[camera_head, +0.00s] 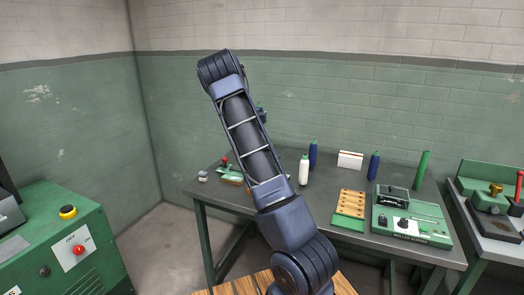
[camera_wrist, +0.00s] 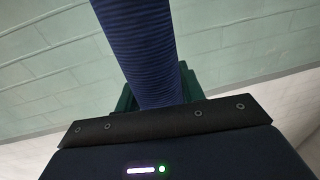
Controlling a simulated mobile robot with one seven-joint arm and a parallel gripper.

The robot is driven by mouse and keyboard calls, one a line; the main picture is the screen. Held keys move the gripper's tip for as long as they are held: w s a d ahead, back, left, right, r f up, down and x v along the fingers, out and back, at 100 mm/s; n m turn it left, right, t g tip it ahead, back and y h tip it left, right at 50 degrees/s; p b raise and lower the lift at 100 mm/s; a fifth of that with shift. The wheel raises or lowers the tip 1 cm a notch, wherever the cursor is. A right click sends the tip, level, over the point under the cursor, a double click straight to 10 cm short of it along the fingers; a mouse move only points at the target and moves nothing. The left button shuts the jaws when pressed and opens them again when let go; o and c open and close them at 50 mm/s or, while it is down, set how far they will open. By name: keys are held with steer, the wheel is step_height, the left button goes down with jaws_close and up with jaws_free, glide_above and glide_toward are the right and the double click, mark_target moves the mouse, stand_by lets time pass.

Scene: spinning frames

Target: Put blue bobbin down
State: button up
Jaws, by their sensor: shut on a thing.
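In the wrist view, my gripper (camera_wrist: 158,92) is shut on a blue ribbed bobbin (camera_wrist: 135,40). The bobbin runs up and out of the picture between the dark green fingers, with the wall behind it. In the head view, my raised arm hides most of the gripper and the held bobbin. On the grey table (camera_head: 270,212) stand two other blue bobbins, one left of centre (camera_head: 313,153) and one further right (camera_head: 373,166). A white bobbin (camera_head: 303,170) stands near the first, and a tall green one (camera_head: 422,167) stands at the right.
A white box (camera_head: 350,160) sits at the back of the table. A wooden peg board (camera_head: 351,204) and a green machine (camera_head: 411,222) take up the right front. Small items (camera_head: 230,176) lie at the left. A green control cabinet (camera_head: 75,245) stands at left.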

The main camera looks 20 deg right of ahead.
step_height(320, 180, down, 17)
steer(key=shift+f, duration=0.2)
stand_by(0.4)
steer(key=shift+f, duration=0.1)
steer(key=o, duration=1)
